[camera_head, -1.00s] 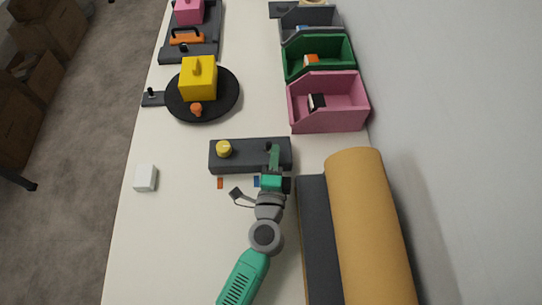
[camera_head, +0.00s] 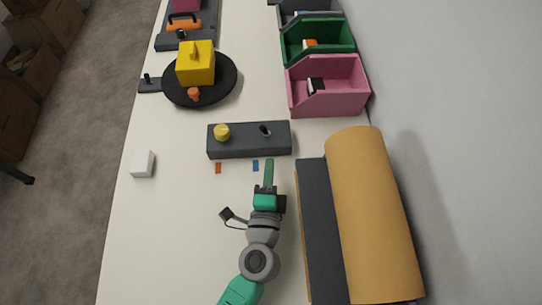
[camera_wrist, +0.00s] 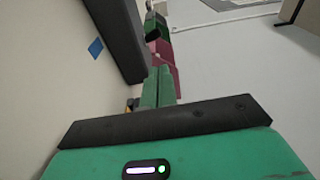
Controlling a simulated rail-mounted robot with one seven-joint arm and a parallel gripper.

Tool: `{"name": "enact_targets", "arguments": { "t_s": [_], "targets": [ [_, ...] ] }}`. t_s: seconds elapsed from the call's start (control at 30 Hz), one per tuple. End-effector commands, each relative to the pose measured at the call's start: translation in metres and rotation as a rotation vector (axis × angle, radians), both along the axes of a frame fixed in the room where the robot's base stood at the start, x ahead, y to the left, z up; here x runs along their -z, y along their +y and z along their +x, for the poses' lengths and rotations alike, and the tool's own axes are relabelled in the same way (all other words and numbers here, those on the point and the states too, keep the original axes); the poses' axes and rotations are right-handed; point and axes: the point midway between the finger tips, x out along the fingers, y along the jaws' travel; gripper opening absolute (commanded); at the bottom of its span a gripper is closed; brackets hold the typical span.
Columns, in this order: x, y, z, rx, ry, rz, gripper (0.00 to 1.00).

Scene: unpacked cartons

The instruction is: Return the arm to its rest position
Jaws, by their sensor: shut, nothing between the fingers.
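My arm reaches up from the bottom of the head view over the white table. My gripper (camera_head: 269,163) is shut and empty, its green fingers together.
A tan roll (camera_head: 372,220) on a dark base (camera_head: 318,230) lies right of my arm. Pink (camera_head: 330,103) and green (camera_head: 325,55) bins stand behind it. A yellow box (camera_head: 195,68) sits on a black disc (camera_head: 228,92). A white cube (camera_head: 142,164) is left; table around it is clear.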

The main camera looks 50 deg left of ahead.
Motion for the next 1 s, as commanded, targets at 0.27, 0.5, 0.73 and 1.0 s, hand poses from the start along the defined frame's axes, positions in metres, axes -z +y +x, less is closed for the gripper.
{"name": "enact_targets", "arguments": {
  "t_s": [0.27,0.5,0.73,1.0],
  "targets": [
    [0.001,-0.007,-0.008,-0.001,0.000,0.000,0.00],
    [0.000,-0.007,-0.008,-0.001,0.000,0.000,0.00],
    [0.000,-0.007,-0.007,-0.001,0.000,0.000,0.00],
    [-0.106,-0.022,0.045,0.074,-0.321,-0.177,0.00]
  ]
}}
